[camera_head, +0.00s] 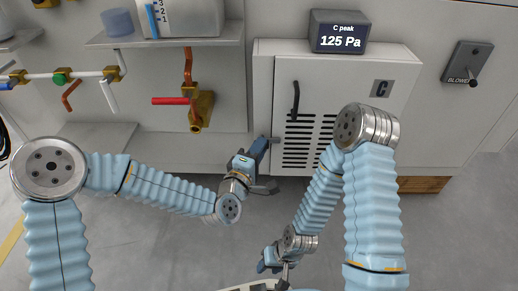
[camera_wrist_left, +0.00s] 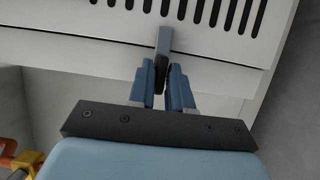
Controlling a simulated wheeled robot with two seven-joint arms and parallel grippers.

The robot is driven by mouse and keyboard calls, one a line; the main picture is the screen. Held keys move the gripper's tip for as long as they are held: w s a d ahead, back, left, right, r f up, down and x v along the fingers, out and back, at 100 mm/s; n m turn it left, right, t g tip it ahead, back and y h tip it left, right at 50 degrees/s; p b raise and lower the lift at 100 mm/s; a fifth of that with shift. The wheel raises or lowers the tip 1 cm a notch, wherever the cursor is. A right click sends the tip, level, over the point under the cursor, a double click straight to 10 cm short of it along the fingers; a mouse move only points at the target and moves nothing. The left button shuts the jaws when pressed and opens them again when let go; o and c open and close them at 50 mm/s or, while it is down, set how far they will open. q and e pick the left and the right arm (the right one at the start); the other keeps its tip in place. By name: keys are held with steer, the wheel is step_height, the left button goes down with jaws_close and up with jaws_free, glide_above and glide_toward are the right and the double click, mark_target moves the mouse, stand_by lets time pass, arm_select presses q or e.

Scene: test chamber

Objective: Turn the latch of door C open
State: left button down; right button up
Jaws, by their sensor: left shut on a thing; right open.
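Door C (camera_head: 345,135) is a pale cabinet door with black vent slots and a dark upright handle (camera_head: 295,100) near its left edge. It looks closed. A small grey latch (camera_head: 276,141) shows at its lower left edge. My left gripper (camera_head: 264,143) is at that edge. In the left wrist view, the gripper (camera_wrist_left: 162,80) is shut on the latch (camera_wrist_left: 163,42), whose dark end lies between the fingers. My right gripper (camera_head: 272,264) is open, low in the head view and away from the door; its fingertips are hard to make out.
A display (camera_head: 338,32) reading "C peak 125 Pa" sits on top of the cabinet. A red-handled brass valve (camera_head: 198,103) is left of the door. A blower switch (camera_head: 467,62) is on the right wall. The grey floor before the cabinet is clear.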

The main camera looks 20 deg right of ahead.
arm_select(q)
steer(key=shift+s+d+r+m+g+y+p, duration=0.1)
steer(key=shift+m+g+y+p, duration=0.15)
steer(key=shift+m+y+p, duration=1.6)
steer(key=shift+w+d+r+m+g+y+p, duration=0.15)
steer(key=shift+m+y+p, duration=0.45)
steer(key=shift+m+p, duration=1.4)
steer(key=shift+s+d+r+m+g+y+p, duration=0.25)
steer(key=shift+m+y+p, duration=0.9)
steer(key=shift+m, duration=1.7)
steer(key=shift+w+a+f, duration=0.1)
steer(key=shift+a+f, duration=0.15)
steer(key=c, duration=1.2)
jaws_free()
steer(key=shift+o, duration=0.2)
